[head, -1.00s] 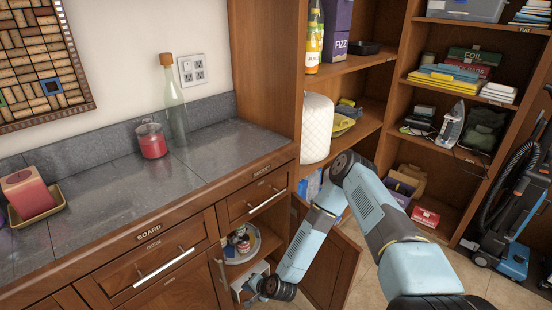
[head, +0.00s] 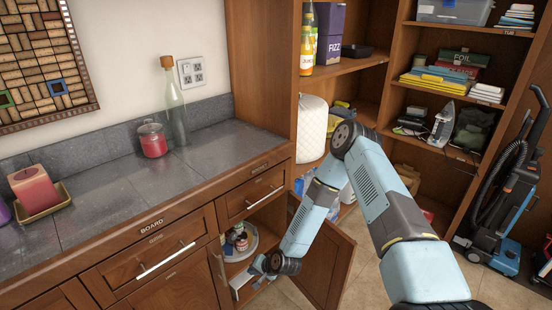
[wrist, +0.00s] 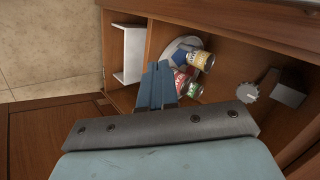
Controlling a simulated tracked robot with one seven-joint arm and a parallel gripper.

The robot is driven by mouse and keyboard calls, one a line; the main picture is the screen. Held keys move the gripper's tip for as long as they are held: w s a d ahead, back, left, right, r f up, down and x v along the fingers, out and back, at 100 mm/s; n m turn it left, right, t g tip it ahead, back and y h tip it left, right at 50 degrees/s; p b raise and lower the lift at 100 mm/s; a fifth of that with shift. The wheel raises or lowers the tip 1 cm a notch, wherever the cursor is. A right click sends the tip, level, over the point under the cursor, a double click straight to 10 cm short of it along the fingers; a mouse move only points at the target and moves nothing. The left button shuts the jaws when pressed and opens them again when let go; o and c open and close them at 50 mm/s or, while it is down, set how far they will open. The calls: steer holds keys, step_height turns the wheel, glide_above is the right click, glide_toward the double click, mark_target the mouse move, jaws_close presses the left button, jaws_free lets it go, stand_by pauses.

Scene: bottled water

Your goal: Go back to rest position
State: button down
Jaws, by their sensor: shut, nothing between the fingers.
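My gripper (head: 258,266) is low in front of the open lower cupboard in the head view, at the end of my blue and grey arm. In the wrist view my gripper's blue fingers (wrist: 156,84) are together, with nothing between them. They point toward the cupboard inside, where a white plate (head: 230,256) carries several cans (wrist: 202,61). The fingers overlap the cans in the wrist view; I cannot tell the gap between them. A clear corked glass bottle (head: 174,105) stands upright on the counter, away from my gripper.
The open cupboard door (head: 325,258) stands close to the right of my gripper. The grey counter (head: 110,205) holds a red jar (head: 153,142) and a candle on a tray (head: 45,207). Shelves (head: 340,72) stand behind my arm. A vacuum cleaner (head: 490,225) stands at the right.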

steer(key=w+d+r+n+h, duration=0.1)
steer(key=w+d+r, duration=0.3)
steer(key=r, duration=0.6)
steer(key=w+d+r+n+h, duration=0.2)
steer(key=d+r, duration=0.4)
steer(key=r, duration=0.5)
steer(key=w+d+r+n+h, duration=0.1)
steer(key=w+d+r, duration=0.3)
steer(key=r, duration=0.6)
steer(key=s+d+r+h, duration=0.1)
steer(key=s+d+r, duration=0.35)
steer(key=r, duration=0.45)
steer(key=s+d+r+h, duration=0.1)
steer(key=s+d+r, duration=0.2)
steer(key=d+r, duration=0.35)
steer(key=s+d+r, duration=0.3)
steer(key=s+r, duration=0.6)
steer(key=s, duration=0.4)
steer(key=s+d+r+t+h, duration=0.1)
steer(key=s+d+r, duration=0.3)
steer(key=s+r, duration=0.5)
steer(key=s, duration=0.4)
steer(key=shift+r, duration=0.25)
